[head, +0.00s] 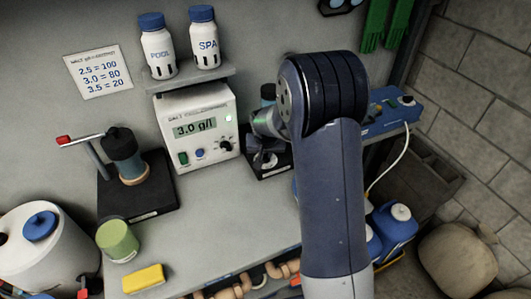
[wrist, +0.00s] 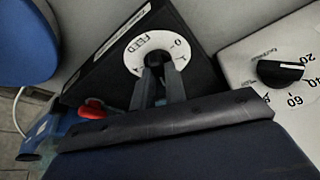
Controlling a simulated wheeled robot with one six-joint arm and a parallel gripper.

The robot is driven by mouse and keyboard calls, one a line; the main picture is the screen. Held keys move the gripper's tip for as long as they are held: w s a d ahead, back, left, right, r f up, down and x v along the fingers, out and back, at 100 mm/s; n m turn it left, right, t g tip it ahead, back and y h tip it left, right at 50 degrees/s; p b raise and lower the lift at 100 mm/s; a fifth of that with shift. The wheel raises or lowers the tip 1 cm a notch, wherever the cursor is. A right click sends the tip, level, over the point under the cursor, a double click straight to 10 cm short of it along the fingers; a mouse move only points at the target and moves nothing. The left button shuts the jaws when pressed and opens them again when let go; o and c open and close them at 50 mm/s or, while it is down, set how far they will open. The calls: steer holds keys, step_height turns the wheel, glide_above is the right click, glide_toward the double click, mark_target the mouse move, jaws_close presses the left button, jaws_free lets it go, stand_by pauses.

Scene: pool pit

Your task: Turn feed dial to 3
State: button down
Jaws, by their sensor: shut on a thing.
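The feed dial (wrist: 157,42) is a white disc marked FEED, with a 0 and part of another mark showing, on a black housing in the wrist view. My gripper (wrist: 158,82) is at its centre, its two fingers shut on the dial's knob, which they mostly hide. I cannot read which number the dial points to. In the head view, part of the black feed unit (head: 268,172) shows right of the meter, largely hidden behind my arm.
A white meter (head: 196,128) reading 3.0 g/l stands left of the feed unit; its black knob (wrist: 281,73) is close by in the wrist view. Two bottles (head: 158,50) stand on a shelf above. A blue box (head: 390,112) is at right.

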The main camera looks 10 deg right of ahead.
steer(key=shift+f+m+b, duration=0.25)
steer(key=shift+m+b, duration=0.15)
steer(key=shift+b, duration=0.55)
steer(key=m+h+b, duration=0.1)
steer(key=m+b, duration=0.1)
steer(key=b, duration=0.1)
steer(key=shift+a, duration=0.1)
steer(key=shift+w+m+g+h+b, duration=0.1)
steer(key=shift+m+g+h+b, duration=0.25)
steer(key=shift+m+b, duration=0.6)
steer(key=shift+r+m+b, duration=0.25)
steer(key=shift+m+b, duration=0.2)
steer(key=c, duration=1.4)
jaws_free()
steer(key=shift+c, duration=0.2)
steer(key=shift+r, duration=0.1)
steer(key=v, duration=1)
steer(key=shift+a+r+b, duration=0.25)
steer(key=shift+b, duration=0.1)
